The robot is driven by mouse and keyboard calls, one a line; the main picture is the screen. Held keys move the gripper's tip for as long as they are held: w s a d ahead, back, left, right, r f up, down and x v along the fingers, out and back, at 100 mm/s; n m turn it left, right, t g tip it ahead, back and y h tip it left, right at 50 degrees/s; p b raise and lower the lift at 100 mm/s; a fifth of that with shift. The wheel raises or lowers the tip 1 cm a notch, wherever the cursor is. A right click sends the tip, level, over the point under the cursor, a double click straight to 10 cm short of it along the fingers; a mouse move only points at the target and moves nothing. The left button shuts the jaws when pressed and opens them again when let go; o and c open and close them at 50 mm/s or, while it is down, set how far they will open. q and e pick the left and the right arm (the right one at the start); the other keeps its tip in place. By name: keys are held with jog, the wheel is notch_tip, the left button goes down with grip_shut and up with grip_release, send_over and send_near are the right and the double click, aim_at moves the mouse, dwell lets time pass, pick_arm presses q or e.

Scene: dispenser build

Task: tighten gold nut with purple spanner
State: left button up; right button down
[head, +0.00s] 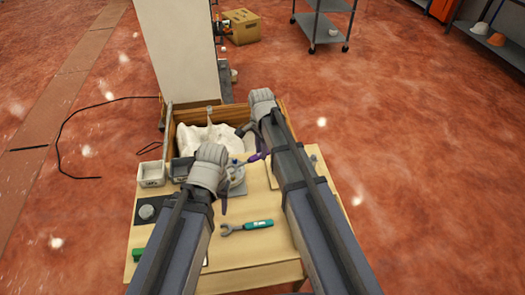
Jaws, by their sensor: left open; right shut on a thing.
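The purple spanner (256,157) is above the middle of the table, its grey head pointing left over a small pale round assembly (236,176). My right gripper (259,148) is shut on the purple handle; my arm partly hides it. My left gripper (223,205) is open beside the assembly's left side, its fingers pointing down, and seems empty. A tiny yellowish spot shows on the assembly, but I cannot tell whether it is the gold nut. My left wrist hides part of the assembly.
A teal-handled spanner (248,226) lies on the table (255,258) in front. A wooden box with white cloth (203,138) is at the back. A white bin (151,174), a dark bin (181,169), a grey knob (147,211) and a green block (137,254) are left.

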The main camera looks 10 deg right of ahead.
jog(key=shift+f, duration=0.1)
jog(key=shift+f+b, duration=1.15)
jog(key=shift+b, duration=0.05)
jog(key=shift+f+b, duration=1.2)
jog(key=shift+s, duration=0.15)
jog(key=shift+s+d+m, duration=0.2)
jog(key=shift+s+m, duration=0.35)
jog(key=shift+m, duration=0.05)
jog(key=shift+s+d+m, duration=0.15)
jog(key=shift+s+m, duration=0.35)
jog(key=shift+m, duration=0.1)
jog(key=shift+s+d+m, duration=0.1)
jog(key=shift+s+m, duration=1)
jog(key=shift+s, duration=0.05)
